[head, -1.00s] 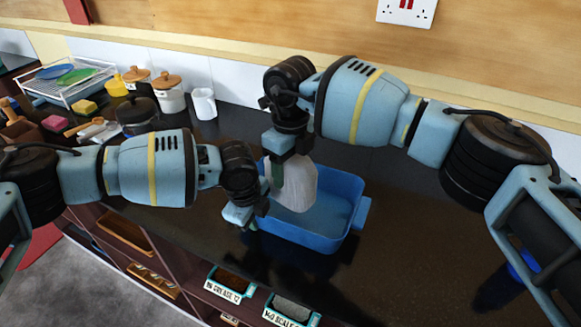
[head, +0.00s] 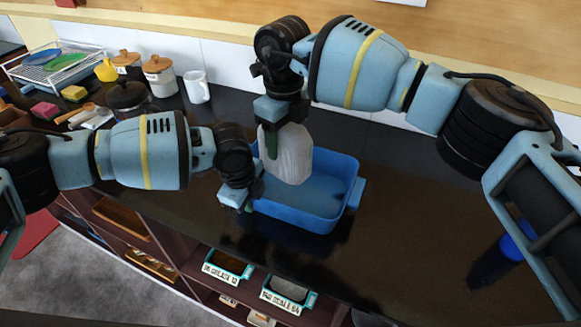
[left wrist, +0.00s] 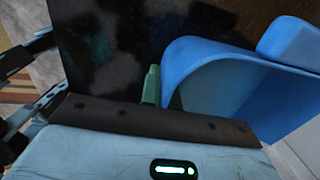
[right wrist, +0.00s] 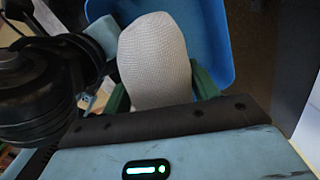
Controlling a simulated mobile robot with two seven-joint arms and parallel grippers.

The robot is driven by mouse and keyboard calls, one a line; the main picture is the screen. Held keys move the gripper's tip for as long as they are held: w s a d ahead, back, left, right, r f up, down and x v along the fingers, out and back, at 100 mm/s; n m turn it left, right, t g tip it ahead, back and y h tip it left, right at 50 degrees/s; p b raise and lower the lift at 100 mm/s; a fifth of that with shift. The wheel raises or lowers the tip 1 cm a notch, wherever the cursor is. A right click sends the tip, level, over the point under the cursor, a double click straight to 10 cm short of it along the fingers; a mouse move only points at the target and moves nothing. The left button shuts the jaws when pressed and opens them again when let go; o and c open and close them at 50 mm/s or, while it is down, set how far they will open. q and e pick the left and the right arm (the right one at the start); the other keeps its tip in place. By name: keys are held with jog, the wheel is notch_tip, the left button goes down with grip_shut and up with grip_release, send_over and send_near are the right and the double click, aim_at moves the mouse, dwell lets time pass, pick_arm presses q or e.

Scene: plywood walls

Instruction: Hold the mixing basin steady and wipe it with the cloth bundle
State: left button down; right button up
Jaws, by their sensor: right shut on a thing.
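The blue mixing basin (head: 325,212) stands on the dark counter, with its open top up. My left gripper (head: 243,195) is at its left end. In the left wrist view the green fingertips (left wrist: 163,92) are close together, with the basin's wall (left wrist: 190,58) between them. My right gripper (head: 284,140) is shut on the pale cloth bundle (head: 291,160), which hangs down over the basin's left part. In the right wrist view the cloth (right wrist: 155,60) sits between the green fingers. Whether its lower end touches the basin floor is unclear.
A white mug (head: 197,88), lidded canisters (head: 159,76), a dark glass pot (head: 128,100) and a dish rack (head: 62,66) stand at the back left. A blue-capped object (head: 510,247) is at right, partly behind my right arm.

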aim_at(314, 134)
jog(key=d, duration=0.2)
jog(key=d+f, duration=0.1)
jog(key=d, duration=0.2)
jog(key=shift+d, duration=0.35)
jog(key=shift+f, duration=0.15)
jog(key=shift+f, duration=3.05)
jog(key=shift+w+f, duration=0.1)
jog(key=shift+f, duration=0.85)
jog(key=shift+w+d, duration=0.3)
jog(key=shift+w, duration=0.4)
jog(key=shift+c, duration=0.4)
jog(key=shift+w+d, duration=0.2)
jog(key=shift+w, duration=0.25)
jog(key=shift+w+d, duration=0.2)
jog(key=shift+w, duration=0.25)
jog(key=shift+s+a, duration=0.4)
jog(key=shift+s, duration=0.5)
jog(key=shift+s+a, duration=0.35)
jog(key=shift+s, duration=0.5)
jog(key=shift+r, duration=4.15)
